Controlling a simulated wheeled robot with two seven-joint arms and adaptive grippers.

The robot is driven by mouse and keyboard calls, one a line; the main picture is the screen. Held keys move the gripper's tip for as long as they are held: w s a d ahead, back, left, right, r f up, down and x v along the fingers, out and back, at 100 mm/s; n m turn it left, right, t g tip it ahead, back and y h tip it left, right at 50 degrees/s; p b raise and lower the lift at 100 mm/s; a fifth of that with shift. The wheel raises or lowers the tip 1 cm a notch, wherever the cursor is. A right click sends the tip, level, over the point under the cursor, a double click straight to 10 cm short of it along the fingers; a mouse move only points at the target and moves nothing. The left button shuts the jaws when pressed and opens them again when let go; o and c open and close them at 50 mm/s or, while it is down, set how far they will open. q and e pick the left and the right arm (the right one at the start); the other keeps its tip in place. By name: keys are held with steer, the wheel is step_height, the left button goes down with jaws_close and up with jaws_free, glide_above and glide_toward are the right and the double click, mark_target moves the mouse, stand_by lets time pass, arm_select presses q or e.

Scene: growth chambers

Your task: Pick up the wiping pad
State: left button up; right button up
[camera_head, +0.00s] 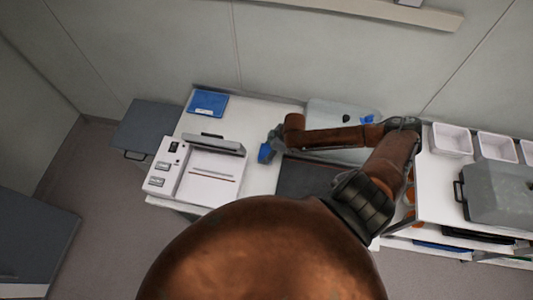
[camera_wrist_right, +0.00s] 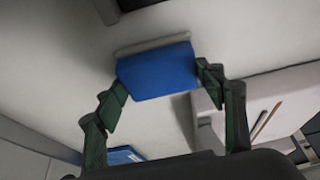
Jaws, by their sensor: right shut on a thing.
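The wiping pad is a blue block with a grey strip along one edge. In the right wrist view the pad (camera_wrist_right: 158,72) sits between the two fingertips of my right gripper (camera_wrist_right: 160,84), which is shut on its two ends. In the head view the pad (camera_head: 265,153) shows small at the end of my right gripper (camera_head: 273,142), over the white bench beside the white machine. Whether the pad touches the bench is hard to tell. My left gripper is not in view.
The white machine (camera_head: 205,168) stands close left of the pad. A blue flat item (camera_head: 207,103) lies at the bench's back left. A dark panel (camera_head: 305,178) lies right of the pad. White bins (camera_head: 450,140) and a grey case (camera_head: 500,193) stand at the right.

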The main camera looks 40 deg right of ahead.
steer(key=c, duration=0.3)
steer(key=shift+c, duration=0.5)
steer(key=shift+r, duration=0.6)
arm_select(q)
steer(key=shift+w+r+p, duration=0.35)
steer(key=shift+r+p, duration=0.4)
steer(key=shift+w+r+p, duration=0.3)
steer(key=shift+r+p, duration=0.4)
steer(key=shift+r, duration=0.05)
arm_select(e)
steer(key=s+d+r, duration=0.1)
steer(key=s+r, duration=1)
steer(key=s, duration=0.2)
steer(key=shift+s+d+r, duration=0.35)
steer(key=shift+s+r, duration=0.05)
